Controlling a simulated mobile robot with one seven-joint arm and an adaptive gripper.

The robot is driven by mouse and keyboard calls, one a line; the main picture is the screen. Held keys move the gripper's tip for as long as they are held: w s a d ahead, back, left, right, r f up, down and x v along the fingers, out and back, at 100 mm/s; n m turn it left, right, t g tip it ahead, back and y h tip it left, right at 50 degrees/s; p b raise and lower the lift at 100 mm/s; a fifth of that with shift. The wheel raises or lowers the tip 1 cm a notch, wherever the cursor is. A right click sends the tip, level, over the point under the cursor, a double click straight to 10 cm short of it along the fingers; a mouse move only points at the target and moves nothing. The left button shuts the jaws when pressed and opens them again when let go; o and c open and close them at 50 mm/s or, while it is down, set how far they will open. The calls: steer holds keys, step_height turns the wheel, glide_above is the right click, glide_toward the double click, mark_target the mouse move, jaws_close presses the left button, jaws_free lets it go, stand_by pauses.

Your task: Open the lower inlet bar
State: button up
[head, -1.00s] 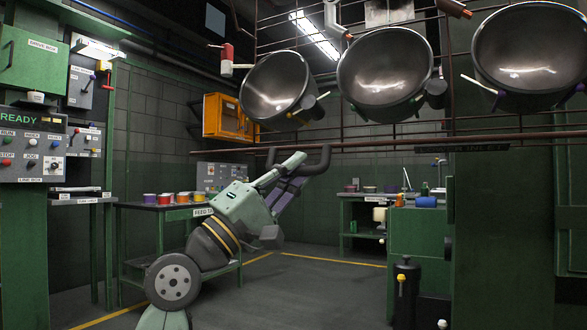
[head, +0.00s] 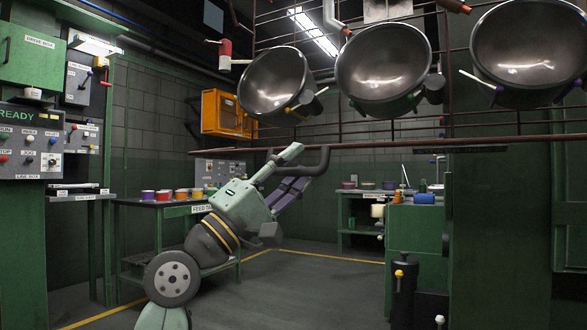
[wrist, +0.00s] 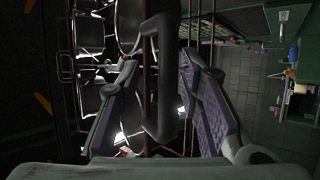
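The lower inlet bar (head: 400,142) is a long, thin, reddish-brown rail crossing the head view below the hanging pots. A dark grey loop handle (head: 323,160) is at its left part. In the wrist view the handle (wrist: 160,125) hangs between my two fingers. My gripper (head: 291,170) is open around the handle, with a grey-green finger above and a purple-padded finger below. In the wrist view my gripper (wrist: 158,105) shows gaps on both sides of the handle. I cannot tell whether either finger touches it.
Three dark pots (head: 383,68) hang above the bar on a wire rack. A feed table (head: 150,204) with coloured tins stands behind at left. A green cabinet (head: 500,240) is at right. A control panel (head: 30,142) is at far left. The floor in the middle is clear.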

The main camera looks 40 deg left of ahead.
steer(key=shift+s, duration=0.1)
steer(key=v, duration=1.2)
